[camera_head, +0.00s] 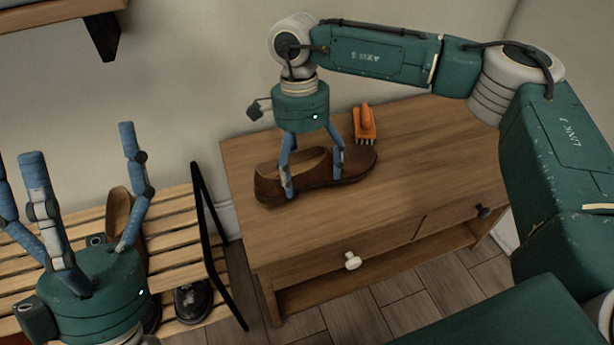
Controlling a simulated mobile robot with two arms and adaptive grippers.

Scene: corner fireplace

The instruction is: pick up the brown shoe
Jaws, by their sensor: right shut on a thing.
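The brown shoe (355,163) lies upright on top of the wooden cabinet, its toe to the right. My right gripper (312,184) reaches down over it from above, with fingers on both sides of the shoe's middle, and is shut on it. The shoe appears to rest on the cabinet top; I cannot tell whether there is a gap below it. My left gripper (82,146) is at the lower left, fingers pointing up and spread wide, open and empty.
An orange brush (364,126) lies behind the shoe on the cabinet (400,205). A slatted rack (180,236) at left holds another brown shoe (118,208) and dark shoes (191,300), partly hidden by my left gripper. A wall shelf (50,14) is at upper left.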

